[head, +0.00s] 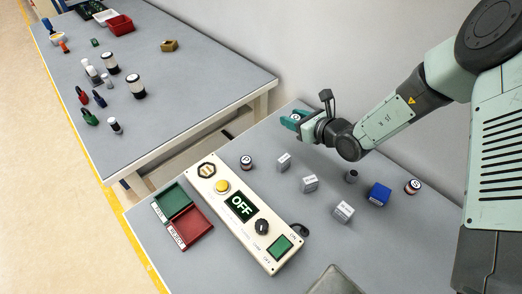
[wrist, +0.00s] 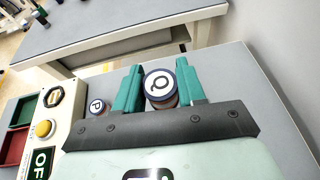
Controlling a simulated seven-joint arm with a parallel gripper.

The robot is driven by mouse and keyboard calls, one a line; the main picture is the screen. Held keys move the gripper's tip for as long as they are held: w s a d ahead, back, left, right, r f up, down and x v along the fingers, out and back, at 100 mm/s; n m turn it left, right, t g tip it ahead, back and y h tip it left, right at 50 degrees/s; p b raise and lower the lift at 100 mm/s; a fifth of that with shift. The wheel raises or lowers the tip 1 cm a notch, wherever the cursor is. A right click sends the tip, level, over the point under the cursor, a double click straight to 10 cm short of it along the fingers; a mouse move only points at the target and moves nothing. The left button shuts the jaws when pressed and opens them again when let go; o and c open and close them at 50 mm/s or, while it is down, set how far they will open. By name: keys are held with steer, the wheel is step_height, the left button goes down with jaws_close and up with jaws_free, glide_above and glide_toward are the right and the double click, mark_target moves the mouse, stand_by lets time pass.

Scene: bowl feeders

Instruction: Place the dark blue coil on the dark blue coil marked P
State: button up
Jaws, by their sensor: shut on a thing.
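My gripper (wrist: 160,92) is shut on a coil (wrist: 159,85) with a dark blue rim and a white top, whose letter looks like a Q. In the head view my gripper (head: 292,120) is at the far edge of the near table, with the held coil partly hidden between its teal fingers. The coil marked P (wrist: 98,107), also dark-rimmed with a white top, stands on the table to the left of the gripper in the wrist view, apart from it. It also shows in the head view (head: 246,162), near the control panel.
The control panel (head: 237,214) reads OFF; green (head: 171,202) and red (head: 191,229) trays lie left of it. Grey-white blocks (head: 309,184), a blue block (head: 379,194), a small dark cylinder (head: 351,176) and another coil (head: 412,187) stand to the right. A second table (head: 190,88) lies beyond.

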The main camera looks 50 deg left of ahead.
steer(key=s+a+r+n+g, duration=0.1)
steer(key=s+a, duration=0.2)
steer(key=s, duration=0.4)
steer(key=s+a+r+n+g, duration=0.1)
steer(key=s+a+g, duration=0.1)
steer(key=s, duration=0.5)
glide_above(245, 159)
step_height(245, 159, down, 5)
steer(key=shift+r, duration=0.1)
steer(key=shift+n, duration=0.3)
steer(key=shift+f, duration=2.4)
steer(key=o, duration=1.1)
steer(key=shift+f, duration=0.15)
steer(key=shift+c, duration=0.2)
steer(key=shift+r, duration=0.2)
steer(key=v, duration=1.2)
